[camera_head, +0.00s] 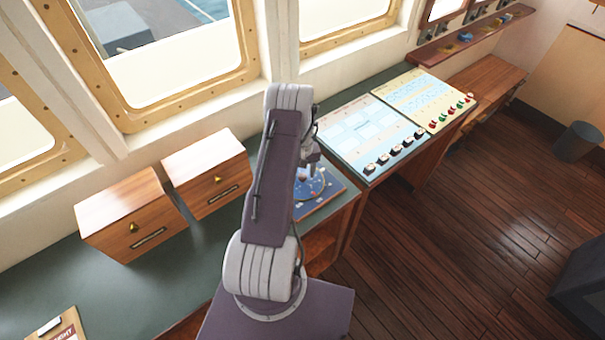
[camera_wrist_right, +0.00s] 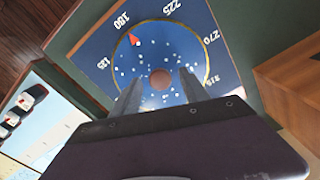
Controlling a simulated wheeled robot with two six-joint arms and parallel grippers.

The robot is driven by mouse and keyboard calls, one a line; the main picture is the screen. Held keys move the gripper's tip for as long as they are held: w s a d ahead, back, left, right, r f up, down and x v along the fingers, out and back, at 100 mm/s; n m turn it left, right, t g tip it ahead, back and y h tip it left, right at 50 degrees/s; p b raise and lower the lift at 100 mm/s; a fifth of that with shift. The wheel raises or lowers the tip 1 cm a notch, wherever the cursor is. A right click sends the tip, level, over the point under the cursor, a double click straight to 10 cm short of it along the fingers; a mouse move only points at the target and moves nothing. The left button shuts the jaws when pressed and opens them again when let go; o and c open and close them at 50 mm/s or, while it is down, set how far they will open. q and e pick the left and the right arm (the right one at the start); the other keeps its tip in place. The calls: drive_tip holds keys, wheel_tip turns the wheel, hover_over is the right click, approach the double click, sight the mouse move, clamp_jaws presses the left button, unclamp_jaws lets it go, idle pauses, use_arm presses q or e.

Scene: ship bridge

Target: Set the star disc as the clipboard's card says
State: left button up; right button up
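The star disc (camera_wrist_right: 148,60) is a round, dark blue disc with white dots and a brown centre knob (camera_wrist_right: 160,79), set in a blue panel (camera_wrist_right: 200,30) with degree numbers. Its red pointer (camera_wrist_right: 134,41) lies in line with the 180 mark. In the head view my arm partly covers the star disc (camera_head: 312,187). My right gripper (camera_wrist_right: 160,86) is open above the disc, one finger on each side of the knob; contact cannot be told. The clipboard (camera_head: 62,328) is at the bottom left, mostly cut off; its card's setting is not readable. My left gripper is out of view.
Two wooden boxes (camera_head: 132,213) (camera_head: 208,172) stand on the green counter (camera_head: 60,262) left of my right arm. A light blue console panel (camera_head: 368,132) with dark switches and a yellowish panel (camera_head: 425,98) lie to the right.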

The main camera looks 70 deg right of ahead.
sight(303, 176)
drive_tip(key=shift+r, duration=0.1)
wheel_tip(303, 176, up, 9)
drive_tip(key=b, duration=0.3)
